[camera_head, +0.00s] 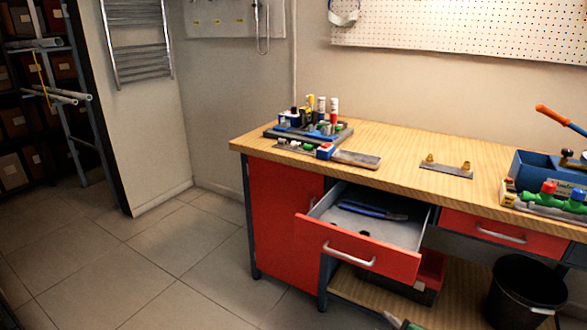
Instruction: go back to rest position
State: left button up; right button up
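The workbench (400,140) has a wooden top and red fronts and stands at the middle and right. Its left drawer (355,255) is pulled open. The right drawer (505,235) is shut.
A tray of bottles and fittings (305,130) stands at the bench's left end. A metal plate with two brass fittings (447,168) lies mid-bench. A blue toolbox (545,170) is at right. A black bucket (525,290) stands below. The tiled floor (150,260) at left is clear.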

jog(key=s+a+f+m+g, duration=0.2)
jog(key=s+f+m+g, duration=0.3)
jog(key=s, duration=0.3)
jog(key=s+a+f+m+g, duration=0.2)
jog(key=s+f+m+g, duration=0.15)
jog(key=s+m, duration=0.4)
notch_tip(320, 180, up, 27)
jog(key=g+p, duration=0.1)
jog(key=p, duration=2.5)
jog(key=shift+s+h, duration=0.25)
jog(key=shift+h, duration=0.05)
